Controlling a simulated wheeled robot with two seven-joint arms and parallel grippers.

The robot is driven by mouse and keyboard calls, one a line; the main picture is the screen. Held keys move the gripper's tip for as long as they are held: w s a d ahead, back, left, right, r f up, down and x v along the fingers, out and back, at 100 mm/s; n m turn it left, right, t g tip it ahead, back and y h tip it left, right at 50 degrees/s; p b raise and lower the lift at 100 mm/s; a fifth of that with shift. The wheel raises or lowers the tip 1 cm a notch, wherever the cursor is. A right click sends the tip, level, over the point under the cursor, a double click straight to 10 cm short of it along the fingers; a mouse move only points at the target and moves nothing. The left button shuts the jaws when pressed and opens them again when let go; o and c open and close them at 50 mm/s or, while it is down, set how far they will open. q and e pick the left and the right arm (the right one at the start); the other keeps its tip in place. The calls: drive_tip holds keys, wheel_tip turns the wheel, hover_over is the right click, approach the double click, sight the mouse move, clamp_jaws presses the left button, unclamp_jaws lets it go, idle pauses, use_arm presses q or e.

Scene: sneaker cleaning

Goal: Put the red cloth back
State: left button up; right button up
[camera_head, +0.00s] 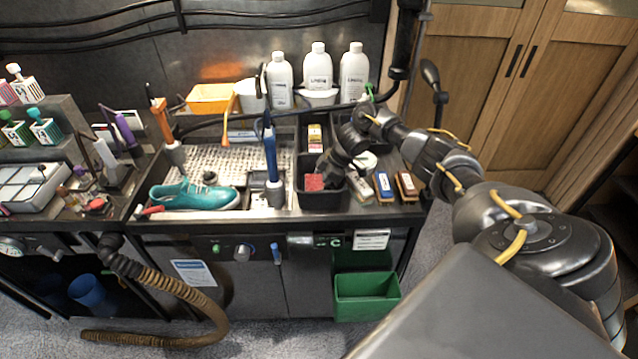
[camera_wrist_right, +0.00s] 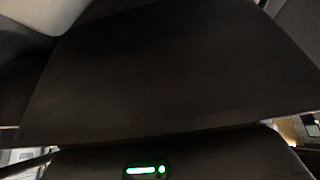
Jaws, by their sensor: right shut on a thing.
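The red cloth (camera_head: 314,183) shows as a small patch inside a black bin (camera_head: 320,202) right of the sink in the head view. My right gripper (camera_head: 325,176) reaches down into this bin from the right and is shut on the red cloth. The gripper hides part of the cloth and of the bin's inside. The right wrist view shows mostly dark surfaces and a small green light; the cloth cannot be made out there. My left gripper is not in view.
A teal sneaker (camera_head: 196,195) lies at the sink's left. White bottles (camera_head: 318,68) stand behind on the shelf. Blue (camera_head: 383,184) and brown brushes (camera_head: 406,185) lie right of the bin, close to my right arm. A green bin (camera_head: 366,296) hangs below the counter.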

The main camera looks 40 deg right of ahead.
sight(320, 183)
drive_tip(key=o, duration=0.7)
drive_tip(key=shift+f, duration=0.1)
drive_tip(key=b+v, duration=0.3)
drive_tip(key=v, duration=0.3)
drive_tip(key=shift+a, duration=0.1)
drive_tip(key=v, duration=0.5)
drive_tip(key=shift+s+p, duration=0.1)
drive_tip(key=shift+p, duration=0.2)
drive_tip(key=shift+a, duration=0.1)
